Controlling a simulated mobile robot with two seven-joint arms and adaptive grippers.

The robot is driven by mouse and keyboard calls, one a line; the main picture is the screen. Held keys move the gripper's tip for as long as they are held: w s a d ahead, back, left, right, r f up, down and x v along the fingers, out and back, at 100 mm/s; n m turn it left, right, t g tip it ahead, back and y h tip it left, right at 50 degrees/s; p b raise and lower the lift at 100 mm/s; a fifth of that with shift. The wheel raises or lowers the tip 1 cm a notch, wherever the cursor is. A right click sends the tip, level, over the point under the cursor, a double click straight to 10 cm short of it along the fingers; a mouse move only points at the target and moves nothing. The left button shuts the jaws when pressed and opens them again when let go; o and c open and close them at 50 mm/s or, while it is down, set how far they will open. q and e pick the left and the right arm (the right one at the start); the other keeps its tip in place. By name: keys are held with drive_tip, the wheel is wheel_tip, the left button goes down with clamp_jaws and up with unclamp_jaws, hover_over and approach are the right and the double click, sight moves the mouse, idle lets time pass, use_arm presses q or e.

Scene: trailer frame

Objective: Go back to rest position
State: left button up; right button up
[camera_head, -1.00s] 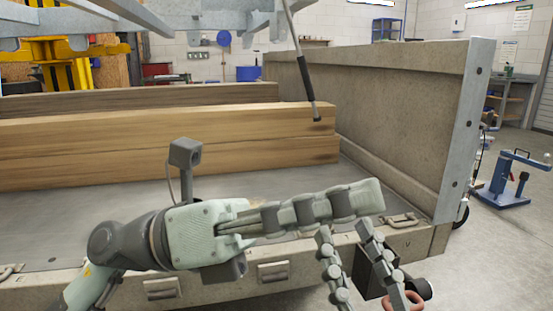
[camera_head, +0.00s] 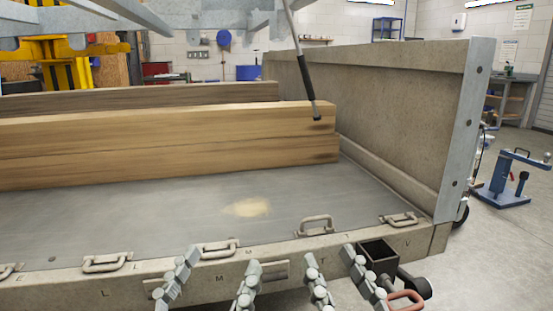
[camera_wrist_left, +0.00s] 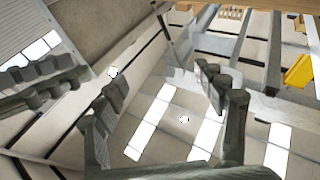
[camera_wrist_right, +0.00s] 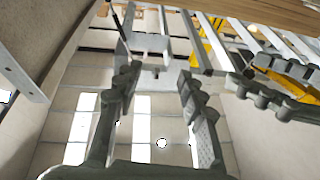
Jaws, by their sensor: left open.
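My left gripper (camera_head: 213,275) is at the bottom of the head view, in front of the trailer's front edge, its fingers pointing up. It is open, with a wide gap between its fingers in the left wrist view (camera_wrist_left: 162,82). My right gripper (camera_head: 333,267) is beside it on the right, also pointing up. Its fingers are apart and nothing is between them in the right wrist view (camera_wrist_right: 158,78). The two grippers are close together but apart. Each wrist view also shows the other gripper's fingers at its side. Only the fingers show in the head view.
The trailer bed (camera_head: 150,228) is in front, with wooden beams (camera_head: 160,150) stacked on it and an upright side wall (camera_head: 390,110) at right. A dark square socket (camera_head: 378,252) and a red ring (camera_head: 405,298) are close to my right gripper. Metal handles (camera_head: 316,222) line the edge.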

use_arm(q)
drive_tip(key=w+a+f+g+y+p, duration=0.2)
drive_tip(key=a+f+g+p, duration=0.15)
drive_tip(key=f, duration=0.55)
drive_tip(key=w+a+f+g+y+p, duration=0.1)
drive_tip(key=a+f+g+y+p, duration=0.2)
drive_tip(key=f, duration=0.7)
use_arm(e)
drive_tip(key=w+d+f+g+h, duration=0.2)
drive_tip(key=d+f+g, duration=0.15)
drive_tip(key=f, duration=0.55)
drive_tip(key=w+d+f+g+h, duration=0.1)
drive_tip(key=d+f+g+h, duration=0.2)
drive_tip(key=f, duration=0.7)
use_arm(q)
drive_tip(key=s+a+f+n+g+y+p, duration=0.1)
drive_tip(key=s+a+f+g+y+p, duration=0.3)
drive_tip(key=s+a+f+g, duration=0.7)
wheel_tip(320, 180, down, 5)
drive_tip(key=shift+s+a+r+n+p, duration=0.15)
drive_tip(key=shift+s+a+n+p, duration=0.2)
drive_tip(key=shift+s+a, duration=0.7)
use_arm(e)
drive_tip(key=s+d+f+m+g+h, duration=0.1)
drive_tip(key=s+d+f+g+h, duration=0.3)
drive_tip(key=s+d+f+g, duration=0.7)
wheel_tip(320, 180, down, 5)
drive_tip(key=shift+s+d+r+m, duration=0.15)
drive_tip(key=shift+s+d+m, duration=0.25)
drive_tip(key=shift+s+d, duration=0.65)
